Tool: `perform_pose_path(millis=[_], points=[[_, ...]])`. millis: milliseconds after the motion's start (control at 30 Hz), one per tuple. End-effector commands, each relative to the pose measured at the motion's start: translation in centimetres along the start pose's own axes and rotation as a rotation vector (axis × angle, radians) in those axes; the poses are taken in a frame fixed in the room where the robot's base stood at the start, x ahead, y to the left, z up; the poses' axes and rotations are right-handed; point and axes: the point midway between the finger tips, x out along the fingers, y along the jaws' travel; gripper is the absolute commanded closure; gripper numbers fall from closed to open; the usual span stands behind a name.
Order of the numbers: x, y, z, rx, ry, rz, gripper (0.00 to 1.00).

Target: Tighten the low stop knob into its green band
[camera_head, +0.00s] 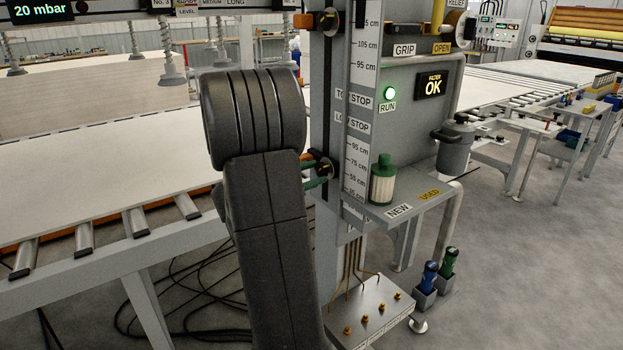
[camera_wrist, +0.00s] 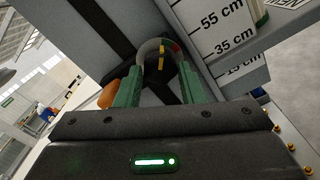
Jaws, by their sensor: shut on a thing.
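The low stop knob (camera_head: 325,167) is on the slotted scale column, below the LOW STOP label. It is mostly hidden behind my arm and fingers in the head view. In the wrist view, the dark knob with a yellow pointer line (camera_wrist: 162,58) sits between my gripper's two green fingers (camera_wrist: 162,72). My gripper (camera_head: 315,182) is shut on the knob. A grey round dial (camera_wrist: 150,45) shows behind the knob, with small red and green marks at its upper right. I cannot tell exactly where the pointer stands against the green band.
A second, higher knob (camera_head: 328,21) is near the column's top. A shelf (camera_head: 410,203) with a green-capped filter (camera_head: 383,180) juts out to the right of the scale. A roller conveyor with a pale board (camera_head: 110,215) lies left. Open floor (camera_head: 520,270) is at right.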

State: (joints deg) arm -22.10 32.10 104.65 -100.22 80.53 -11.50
Motion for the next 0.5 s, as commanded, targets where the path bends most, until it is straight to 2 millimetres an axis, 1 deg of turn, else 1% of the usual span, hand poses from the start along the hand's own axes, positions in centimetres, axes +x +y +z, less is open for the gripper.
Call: perform_pose_path(millis=[133, 167, 200, 267, 500], points=[[-0.01, 0.02, 0.01, -0.001, 0.001, 0.0, 0.87], [-0.01, 0.02, 0.01, -0.001, 0.001, 0.0, 0.63], [-0.01, 0.02, 0.01, -0.001, 0.001, 0.0, 0.55], [-0.01, 0.01, 0.01, -0.002, 0.001, 0.0, 0.43], [-0.01, 0.0, 0.0, -0.002, 0.0, 0.0, 0.43]])
